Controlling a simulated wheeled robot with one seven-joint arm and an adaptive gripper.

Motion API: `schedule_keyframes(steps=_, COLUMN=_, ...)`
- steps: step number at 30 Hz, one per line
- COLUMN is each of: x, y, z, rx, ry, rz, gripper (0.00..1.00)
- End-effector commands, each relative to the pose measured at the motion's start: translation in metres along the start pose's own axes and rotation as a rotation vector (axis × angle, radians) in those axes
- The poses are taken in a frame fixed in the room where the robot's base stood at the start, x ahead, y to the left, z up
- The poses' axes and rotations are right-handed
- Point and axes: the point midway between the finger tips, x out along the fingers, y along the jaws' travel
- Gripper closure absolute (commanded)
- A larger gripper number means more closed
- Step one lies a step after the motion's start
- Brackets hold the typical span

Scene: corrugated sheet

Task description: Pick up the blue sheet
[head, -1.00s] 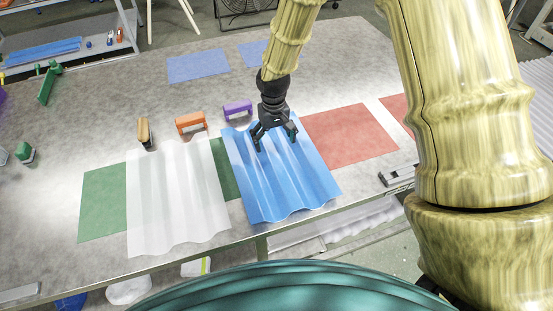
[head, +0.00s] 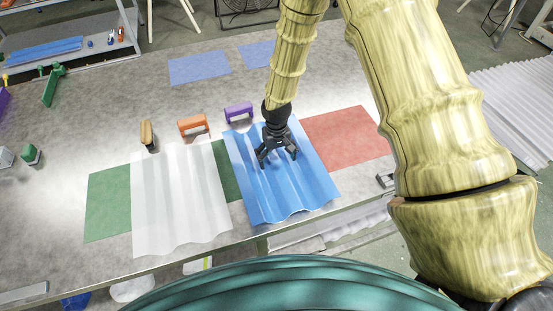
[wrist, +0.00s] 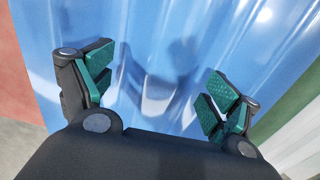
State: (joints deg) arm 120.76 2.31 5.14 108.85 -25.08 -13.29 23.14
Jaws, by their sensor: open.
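The blue corrugated sheet (head: 290,195) lies on the grey table, right of the white translucent sheet. My gripper (head: 277,162) is over the upper middle of the blue sheet, pointing down, with its fingers spread. In the wrist view the blue sheet (wrist: 165,40) fills most of the picture behind the fingers. My gripper (wrist: 160,88) is open there, with green pads and nothing between them. A shadow falls on the sheet between the fingers. I cannot tell whether the fingertips touch the sheet.
The white sheet (head: 180,205) lies left of the blue one, over a green mat (head: 108,205). A red mat (head: 350,138) lies to the right. Purple (head: 239,113), orange (head: 193,124) and tan (head: 147,133) handled items stand behind the sheets. Blue mats (head: 199,66) lie farther back.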

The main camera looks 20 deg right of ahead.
Motion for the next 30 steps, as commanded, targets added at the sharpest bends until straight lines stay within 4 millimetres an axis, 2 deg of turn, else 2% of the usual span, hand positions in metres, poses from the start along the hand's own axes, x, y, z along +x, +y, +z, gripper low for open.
schedule_keyframes(steps=6, x=0.0109, y=0.0002, z=-0.0003, rx=0.001, ry=0.001, rz=0.0, gripper=0.11)
schedule_keyframes(steps=14, x=0.0123, y=0.0002, z=-0.0003, rx=0.001, ry=0.001, rz=0.0, gripper=0.11)
schedule_keyframes(steps=25, x=0.0125, y=0.0003, z=0.0001, rx=0.001, ry=0.0, rz=0.0, gripper=0.78)
schedule_keyframes(steps=30, x=0.0127, y=0.0003, z=0.0004, rx=0.001, ry=-0.001, rz=0.0, gripper=0.79)
